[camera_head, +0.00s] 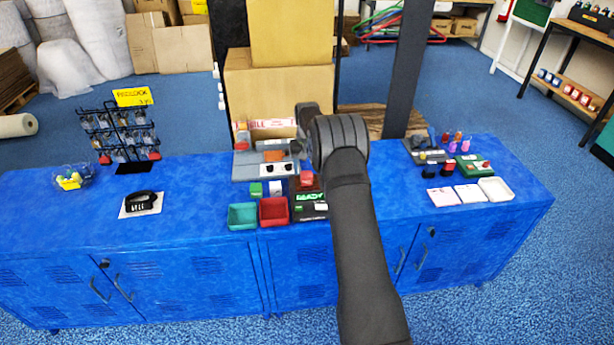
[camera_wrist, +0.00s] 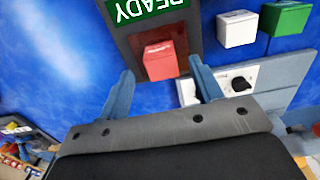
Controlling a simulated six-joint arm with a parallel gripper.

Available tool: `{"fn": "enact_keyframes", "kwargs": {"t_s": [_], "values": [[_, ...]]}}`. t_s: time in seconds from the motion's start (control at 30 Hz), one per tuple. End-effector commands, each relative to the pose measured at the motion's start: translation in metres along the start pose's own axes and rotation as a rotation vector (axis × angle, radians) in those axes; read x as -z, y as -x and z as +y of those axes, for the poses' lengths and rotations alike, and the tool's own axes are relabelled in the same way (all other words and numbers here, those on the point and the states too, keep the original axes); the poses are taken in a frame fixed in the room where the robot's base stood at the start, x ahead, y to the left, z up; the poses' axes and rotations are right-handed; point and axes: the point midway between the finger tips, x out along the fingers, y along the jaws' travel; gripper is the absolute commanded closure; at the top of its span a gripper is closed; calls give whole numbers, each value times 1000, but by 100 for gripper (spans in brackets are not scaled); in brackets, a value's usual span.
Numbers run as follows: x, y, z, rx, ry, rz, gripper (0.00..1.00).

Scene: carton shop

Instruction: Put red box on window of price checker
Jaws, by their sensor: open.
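The red box (camera_wrist: 165,61) stands on the dark face of the price checker (camera_wrist: 128,38), just beside its green READY display (camera_wrist: 140,10). The red box also shows in the head view (camera_head: 307,177), left of my arm. The price checker's green display (camera_head: 312,206) is partly hidden there by my arm. My gripper (camera_wrist: 161,66) is open, with one fingertip on each side of the red box in the wrist view. Gaps show between the fingers and the box. I cannot tell how far above it the fingers are. The fingers are hidden in the head view.
A white box (camera_wrist: 236,29) and a green box (camera_wrist: 289,18) stand beside the price checker. A grey unit with black knobs (camera_wrist: 240,82) lies close to one finger. A teal tray (camera_head: 243,216) and a red tray (camera_head: 274,211) sit at the front edge. The left counter has free room.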

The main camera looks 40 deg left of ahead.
Motion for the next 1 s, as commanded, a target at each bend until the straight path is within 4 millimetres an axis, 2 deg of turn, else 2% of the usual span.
{"fn": "enact_keyframes", "kwargs": {"t_s": [0.03, 0.2, 0.4, 0.8, 1.0], "values": [[0, 13, 0, 0, 0, 3, 40], [0, 46, 0, 0, 0, 3, 40], [0, 67, 0, 0, 0, 0, 40], [0, 70, 0, 0, 0, -1, 40], [0, 55, 0, 0, 0, -2, 40]]}}
